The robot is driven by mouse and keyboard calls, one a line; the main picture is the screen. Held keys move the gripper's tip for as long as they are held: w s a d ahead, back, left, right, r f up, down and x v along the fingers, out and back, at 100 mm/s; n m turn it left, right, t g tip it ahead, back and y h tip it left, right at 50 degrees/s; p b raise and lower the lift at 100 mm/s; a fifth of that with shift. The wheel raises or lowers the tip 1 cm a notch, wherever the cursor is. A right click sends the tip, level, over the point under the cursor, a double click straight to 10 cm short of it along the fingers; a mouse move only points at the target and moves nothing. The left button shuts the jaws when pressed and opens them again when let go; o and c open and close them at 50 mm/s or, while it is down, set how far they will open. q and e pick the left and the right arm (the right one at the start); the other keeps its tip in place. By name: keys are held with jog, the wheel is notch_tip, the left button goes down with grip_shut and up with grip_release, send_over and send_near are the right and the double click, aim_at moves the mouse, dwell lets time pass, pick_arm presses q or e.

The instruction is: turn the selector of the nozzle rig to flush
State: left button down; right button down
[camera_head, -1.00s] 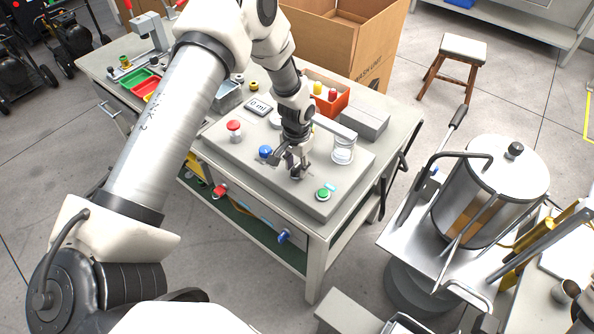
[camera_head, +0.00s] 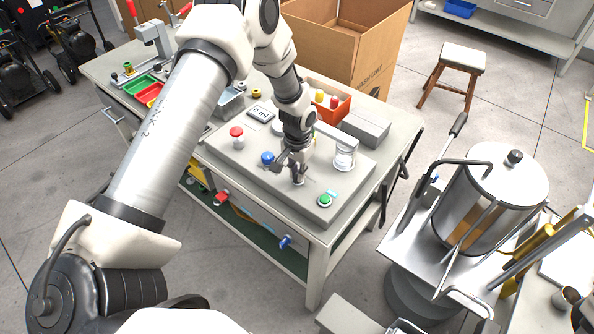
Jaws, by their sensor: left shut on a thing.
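The nozzle rig is a grey panel box (camera_head: 240,160) on the workbench. It carries a red button (camera_head: 236,132), a blue button (camera_head: 267,157), a green button (camera_head: 324,200) and a clear jar (camera_head: 344,157). My left gripper (camera_head: 297,176) points down at the panel, between the blue and green buttons. It is shut on the small dark selector knob (camera_head: 298,183), which is mostly hidden by the fingers. The selector's pointer and marks are too small to read. My right gripper is not in view.
A display reading "0 ml" (camera_head: 261,113) lies behind the buttons. A grey block (camera_head: 366,128) and an orange bin (camera_head: 330,105) with bottles stand behind the rig. A cardboard box (camera_head: 345,40) is beyond the bench. A metal urn (camera_head: 490,190) stands at right.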

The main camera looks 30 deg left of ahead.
pick_arm(q)
jog(key=n+p, duration=0.2)
jog(key=n, duration=0.3)
jog(key=shift+w, duration=0.1)
jog(key=shift+n+p, duration=0.7)
jog(key=shift+n, duration=1.1)
jog(key=c, duration=1.2)
grip_release()
jog(key=shift+w+f, duration=0.1)
jog(key=shift+w+a+f, duration=0.1)
jog(key=shift+f, duration=0.05)
jog(key=shift+r, duration=0.4)
notch_tip(320, 180, up, 11)
jog(key=shift+r, duration=0.15)
